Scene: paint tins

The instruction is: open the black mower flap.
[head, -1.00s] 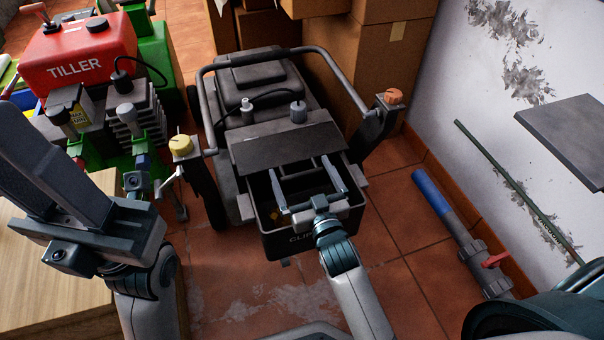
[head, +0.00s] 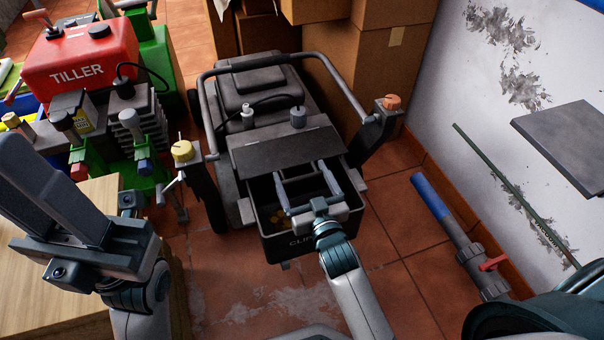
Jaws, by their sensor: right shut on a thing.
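The black mower (head: 262,85) stands at the middle of the head view. Its dark flat flap (head: 285,148) lies over the back part of a black box (head: 310,238) with partly hidden lettering. The front of the box is open below the flap's front edge, and small yellow bits show in its dark inside. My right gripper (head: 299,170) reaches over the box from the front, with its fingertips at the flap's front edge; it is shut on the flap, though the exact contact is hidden.
A red tiller (head: 80,70) stands left of the mower, and a wooden surface (head: 95,205) lies below it. Cardboard boxes (head: 365,65) are behind the mower. A blue-ended grey pipe (head: 445,215) lies at right near the wall. Tiled floor in front is clear.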

